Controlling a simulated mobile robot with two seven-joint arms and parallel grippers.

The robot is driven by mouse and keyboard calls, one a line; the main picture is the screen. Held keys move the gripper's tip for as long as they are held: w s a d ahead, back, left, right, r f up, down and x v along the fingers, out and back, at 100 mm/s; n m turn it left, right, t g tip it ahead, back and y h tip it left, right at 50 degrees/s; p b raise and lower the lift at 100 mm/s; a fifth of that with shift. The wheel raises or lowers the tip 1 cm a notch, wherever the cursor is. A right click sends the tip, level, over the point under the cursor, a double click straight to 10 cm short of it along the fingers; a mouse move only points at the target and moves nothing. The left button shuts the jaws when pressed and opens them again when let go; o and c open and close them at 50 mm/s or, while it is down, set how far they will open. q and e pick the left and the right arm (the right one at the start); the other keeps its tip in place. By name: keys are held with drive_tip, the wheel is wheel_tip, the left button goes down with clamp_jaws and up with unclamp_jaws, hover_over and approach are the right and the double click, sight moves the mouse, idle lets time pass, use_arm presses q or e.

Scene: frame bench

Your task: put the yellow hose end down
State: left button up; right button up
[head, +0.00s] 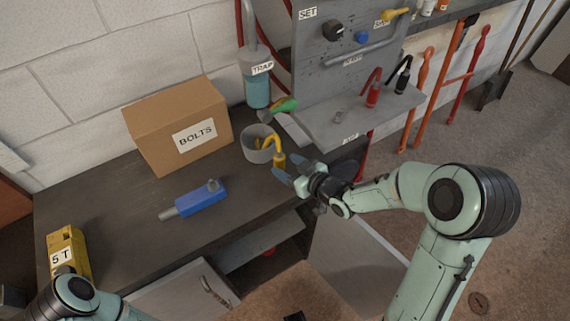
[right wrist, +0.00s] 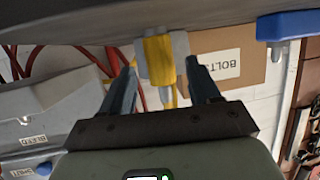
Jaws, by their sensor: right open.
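The yellow hose end (head: 279,162) is at the right side of a grey cup (head: 252,155); its yellow hose bends over the cup's rim. In the right wrist view the hose end (right wrist: 158,58) has grey metal beside its yellow body and sits against the dark bench top. My right gripper (head: 294,172) is open, with its fingertips just short of the hose end. In the right wrist view the two fingers (right wrist: 161,72) are on either side of it, with gaps showing. My left gripper is out of view; only part of the left arm shows at bottom left.
A BOLTS box (head: 165,110), the TRAP jar (head: 257,90) and a green-tipped piece (head: 284,106) stand behind. A blue tool (head: 202,203) and a yellow 5 T block (head: 70,250) are to the left. A grey panel with a shelf (head: 350,125) rises at the right. Bench between is bare.

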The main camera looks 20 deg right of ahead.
drive_tip(key=v, duration=1)
drive_tip(key=shift+s, duration=0.2)
